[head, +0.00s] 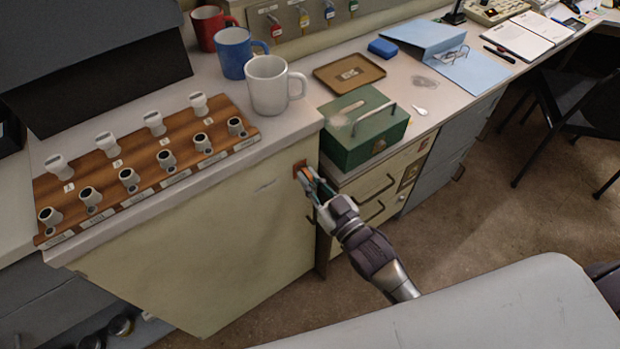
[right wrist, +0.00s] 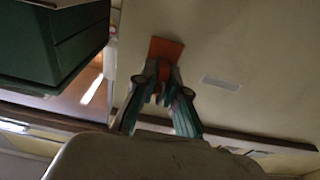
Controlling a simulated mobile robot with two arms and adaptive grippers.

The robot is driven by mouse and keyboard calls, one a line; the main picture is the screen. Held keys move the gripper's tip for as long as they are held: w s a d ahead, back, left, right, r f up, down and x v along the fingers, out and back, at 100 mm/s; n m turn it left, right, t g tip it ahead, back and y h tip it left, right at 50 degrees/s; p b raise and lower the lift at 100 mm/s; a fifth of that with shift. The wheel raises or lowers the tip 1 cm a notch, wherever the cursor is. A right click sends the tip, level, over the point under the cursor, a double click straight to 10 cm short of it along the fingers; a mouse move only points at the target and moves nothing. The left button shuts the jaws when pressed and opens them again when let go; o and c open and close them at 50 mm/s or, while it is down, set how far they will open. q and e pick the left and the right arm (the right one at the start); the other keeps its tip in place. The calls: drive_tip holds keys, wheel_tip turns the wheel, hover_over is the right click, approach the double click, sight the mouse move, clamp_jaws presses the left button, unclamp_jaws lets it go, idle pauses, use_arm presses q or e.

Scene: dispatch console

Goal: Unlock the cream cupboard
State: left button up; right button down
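The cream cupboard (head: 205,265) stands at the left in the head view, under the pale worktop. An orange-brown plate (head: 299,168) sits at the upper right of its front. The plate also shows in the right wrist view (right wrist: 166,49). My right gripper (head: 309,180) is right at this plate, with its fingertips close together over its lower part. The right wrist view shows the fingers (right wrist: 162,76) converging there. Whether a key is between the fingertips, I cannot make out. My left gripper is not in view.
Several keys with coloured tags (head: 303,17) hang on a panel at the back. A green box (head: 365,140) stands close right of the cupboard, above drawers with handles (head: 376,187). Mugs (head: 268,84) and a wooden rack (head: 145,165) occupy the worktop.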

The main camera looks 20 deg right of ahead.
idle(0.4)
drive_tip(key=shift+r+m+p, duration=0.15)
drive_tip(key=shift+m+p, duration=0.45)
drive_tip(key=shift+m, duration=0.3)
drive_tip(key=shift+m+h, duration=0.3)
drive_tip(key=shift+m, duration=0.6)
drive_tip(key=shift+a+r+m+p, duration=0.1)
drive_tip(key=shift+m+p, duration=0.55)
drive_tip(key=shift+m, duration=1.05)
drive_tip(key=shift+w+p, duration=0.1)
drive_tip(key=shift+p, duration=0.2)
